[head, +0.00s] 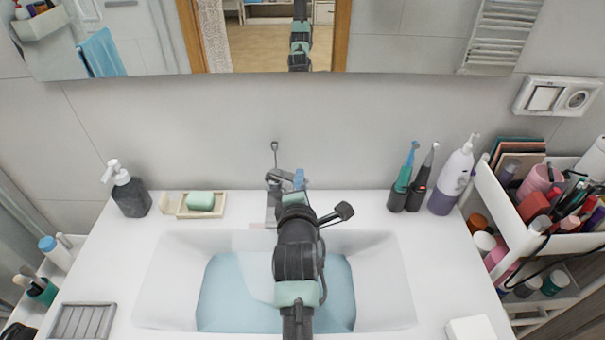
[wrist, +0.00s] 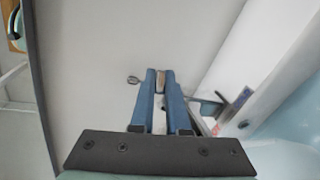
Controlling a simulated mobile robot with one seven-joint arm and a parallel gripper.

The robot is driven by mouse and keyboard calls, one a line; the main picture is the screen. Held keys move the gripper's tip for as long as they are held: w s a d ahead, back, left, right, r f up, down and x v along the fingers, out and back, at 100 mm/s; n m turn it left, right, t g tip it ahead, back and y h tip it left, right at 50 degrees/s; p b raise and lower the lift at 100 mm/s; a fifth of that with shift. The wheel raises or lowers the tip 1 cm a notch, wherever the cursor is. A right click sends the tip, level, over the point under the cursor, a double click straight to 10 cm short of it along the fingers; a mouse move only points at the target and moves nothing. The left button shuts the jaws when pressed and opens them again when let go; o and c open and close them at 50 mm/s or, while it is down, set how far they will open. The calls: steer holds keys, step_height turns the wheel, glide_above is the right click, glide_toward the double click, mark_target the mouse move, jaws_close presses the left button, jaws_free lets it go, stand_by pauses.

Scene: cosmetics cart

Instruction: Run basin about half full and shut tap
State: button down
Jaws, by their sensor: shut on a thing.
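The white basin (head: 165,290) holds pale blue water (head: 235,300) over its lower part; its lowest middle is hidden behind my arm. The metal tap (head: 271,207) stands at the basin's back edge, partly covered by my arm. My gripper (head: 299,176) is at the top of the tap, beside its lever (head: 280,177). In the wrist view the blue fingers of my gripper (wrist: 160,78) are closed together with a small light piece between their tips, which looks like part of the tap lever. I cannot make out a water stream.
Left of the tap stand a dark soap dispenser (head: 131,192) and a green soap bar (head: 200,200) on a dish. Right are electric toothbrushes (head: 403,180), a white-purple bottle (head: 453,180) and a full cosmetics cart (head: 490,195). A mirror (head: 400,40) hangs above the back wall.

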steer(key=shift+w+a+r+n+g+p, duration=0.15)
steer(key=shift+r+n+g+p, duration=0.15)
steer(key=shift+r+p, duration=0.4)
steer(key=shift+f, duration=0.2)
steer(key=c, duration=0.9)
jaws_free()
steer(key=b+v, duration=0.1)
steer(key=v, duration=1.2)
steer(key=shift+w+a+r, duration=0.15)
steer(key=shift+r, duration=0.05)
